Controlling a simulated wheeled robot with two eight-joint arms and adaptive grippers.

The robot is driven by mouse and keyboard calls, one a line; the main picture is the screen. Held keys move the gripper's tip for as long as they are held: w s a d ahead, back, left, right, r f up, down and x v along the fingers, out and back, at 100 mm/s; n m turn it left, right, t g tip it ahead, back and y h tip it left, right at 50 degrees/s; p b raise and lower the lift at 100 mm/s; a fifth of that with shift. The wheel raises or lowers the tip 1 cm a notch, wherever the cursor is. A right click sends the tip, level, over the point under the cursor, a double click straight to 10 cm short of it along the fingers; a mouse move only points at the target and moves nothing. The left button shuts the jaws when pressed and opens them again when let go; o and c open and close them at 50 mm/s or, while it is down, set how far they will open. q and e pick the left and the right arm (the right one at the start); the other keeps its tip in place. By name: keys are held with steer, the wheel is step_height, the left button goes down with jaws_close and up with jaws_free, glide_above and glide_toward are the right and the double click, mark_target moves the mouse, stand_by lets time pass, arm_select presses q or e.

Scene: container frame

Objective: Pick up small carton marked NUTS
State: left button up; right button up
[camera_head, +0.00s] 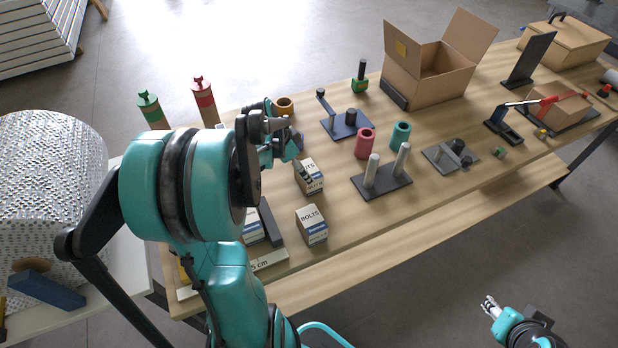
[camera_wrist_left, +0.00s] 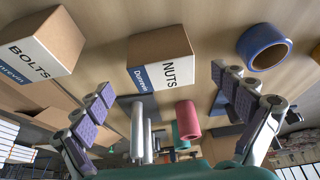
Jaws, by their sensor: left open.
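The small carton marked NUTS (camera_head: 311,182) stands on the wooden table, its label partly covered by my gripper in the head view. In the left wrist view the NUTS carton (camera_wrist_left: 160,56) shows between the spread fingers, beyond the tips, with a visible gap on each side. My left gripper (camera_head: 298,158) is open and empty, just above and behind the carton. Its two padded fingers also show in the left wrist view (camera_wrist_left: 162,80). My right gripper (camera_head: 490,306) is far off at the lower right, away from the table; its finger state is too small to tell.
The BOLTS carton (camera_head: 312,226) stands close in front, and another carton (camera_head: 253,232) is to the left, partly hidden. A blue roll (camera_wrist_left: 265,47) lies near the right finger. A grey stand with white pegs (camera_head: 383,181) and a red roll (camera_head: 365,142) are to the right.

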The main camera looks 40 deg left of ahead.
arm_select(q)
steer(key=b+x, duration=0.3)
steer(key=x, duration=0.4)
steer(key=shift+w+a+f+b, duration=0.1)
steer(key=shift+w+f+b, duration=0.05)
steer(key=shift+f+b, duration=0.2)
steer(key=c, duration=1.5)
steer(key=shift+r, duration=0.15)
